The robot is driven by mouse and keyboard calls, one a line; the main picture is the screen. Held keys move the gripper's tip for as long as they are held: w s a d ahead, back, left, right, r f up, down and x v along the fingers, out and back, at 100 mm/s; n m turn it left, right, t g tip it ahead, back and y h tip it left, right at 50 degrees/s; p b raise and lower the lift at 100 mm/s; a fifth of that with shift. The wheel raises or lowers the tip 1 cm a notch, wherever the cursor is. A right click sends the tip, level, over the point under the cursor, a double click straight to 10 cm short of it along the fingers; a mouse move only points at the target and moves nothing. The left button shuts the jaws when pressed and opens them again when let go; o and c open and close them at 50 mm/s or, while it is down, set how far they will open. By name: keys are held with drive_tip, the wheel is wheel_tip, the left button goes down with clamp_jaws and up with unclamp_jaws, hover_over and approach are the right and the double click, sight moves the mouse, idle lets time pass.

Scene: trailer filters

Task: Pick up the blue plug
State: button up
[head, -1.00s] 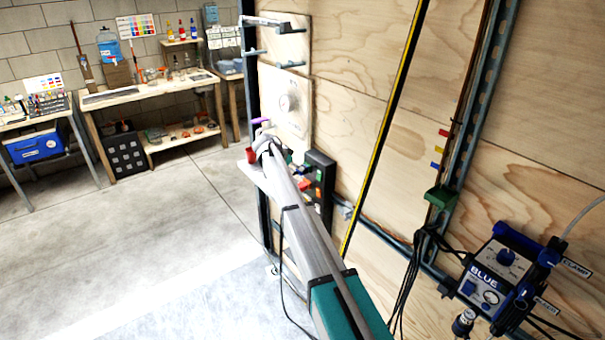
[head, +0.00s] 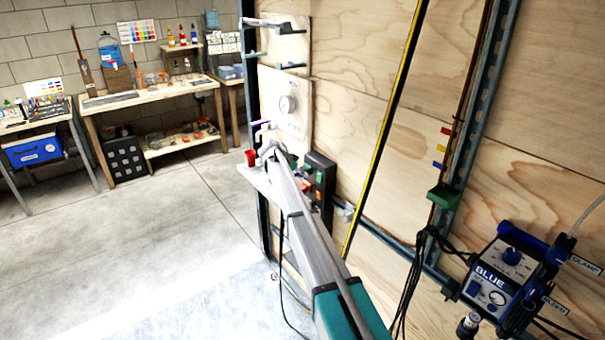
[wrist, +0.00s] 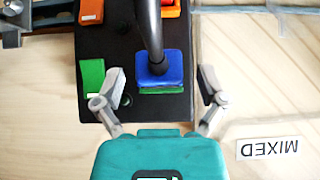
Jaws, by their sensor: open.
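The blue plug (wrist: 158,70) sits on the black panel (wrist: 130,50) in the wrist view, with a black cable rising from its top. A green edge shows just below the plug. My gripper (wrist: 162,82) is open, with one finger to the left and one to the right of the blue plug. Neither finger visibly touches it, and the gap on the right looks wider. In the head view the black panel (head: 320,178) is on the plywood wall, and my arm hides the plug and fingers.
A green block (wrist: 92,76) lies close by the left finger. An orange block (wrist: 91,11) and a red-orange piece (wrist: 170,8) are farther up the panel. A "MIXED" label (wrist: 268,147) is at lower right. A red cup (head: 251,157) stands on a small ledge beside my arm.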

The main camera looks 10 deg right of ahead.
clamp_jaws()
idle(0.3)
drive_tip(key=shift+a+r, duration=0.15)
drive_tip(key=shift+s+a+r+p, duration=0.2)
drive_tip(key=shift+a+r+p, duration=0.2)
drive_tip(key=shift+p, duration=0.25)
drive_tip(key=s+a+r+p, duration=0.6)
drive_tip(key=a+r, duration=0.1)
drive_tip(key=a, duration=0.4)
drive_tip(key=shift+s+p, duration=0.3)
drive_tip(key=shift+p, duration=0.05)
drive_tip(key=shift+s+a+f, duration=0.1)
drive_tip(key=shift+a, duration=0.1)
drive_tip(key=shift+s+a+f, duration=0.1)
drive_tip(key=shift+s+a, duration=0.35)
drive_tip(key=shift+a, duration=0.35)
drive_tip(key=shift+s+a+f, duration=0.1)
drive_tip(key=shift+s+a, duration=0.35)
drive_tip(key=shift+a, duration=0.3)
